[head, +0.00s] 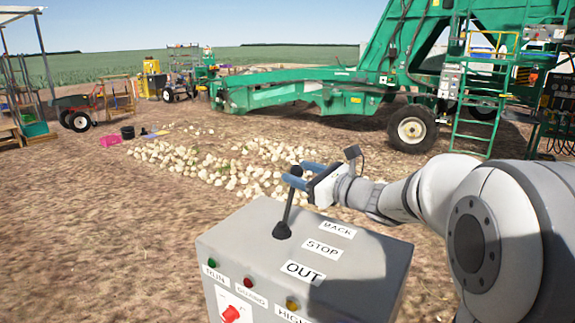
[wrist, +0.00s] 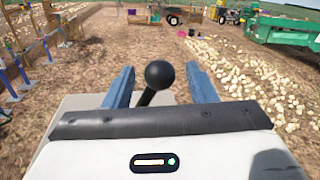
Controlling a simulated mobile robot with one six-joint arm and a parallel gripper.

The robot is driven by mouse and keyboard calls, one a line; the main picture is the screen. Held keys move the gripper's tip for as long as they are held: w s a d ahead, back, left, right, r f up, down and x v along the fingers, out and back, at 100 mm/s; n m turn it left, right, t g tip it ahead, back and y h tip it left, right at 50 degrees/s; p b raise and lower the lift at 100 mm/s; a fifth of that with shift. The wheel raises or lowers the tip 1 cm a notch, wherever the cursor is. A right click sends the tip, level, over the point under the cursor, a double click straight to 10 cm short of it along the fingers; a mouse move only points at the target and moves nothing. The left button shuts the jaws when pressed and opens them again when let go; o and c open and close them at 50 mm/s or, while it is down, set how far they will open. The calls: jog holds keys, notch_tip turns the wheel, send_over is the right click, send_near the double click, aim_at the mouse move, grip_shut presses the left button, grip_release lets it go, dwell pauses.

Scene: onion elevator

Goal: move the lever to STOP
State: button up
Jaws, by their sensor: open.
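The lever (head: 288,208) is a dark stick with a round black knob, rising from a black boot on top of a grey control box (head: 345,262). In the wrist view the knob (wrist: 160,74) stands between the two fingers, with a visible gap on each side.
The box front has a red switch (head: 230,314) and small green, red and amber lights. Behind the box lie many onions (head: 235,165) on bare soil. A large green machine (head: 340,92) with a ladder stands at the back right. A cart (head: 72,110) stands at the left.

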jog(key=x, duration=0.3)
jog(key=shift+d, duration=0.1)
jog(key=shift+w+a+f+p, duration=0.1)
jog(key=shift+w+a+p, duration=0.25)
jog(key=shift+a, duration=0.05)
grip_shut()
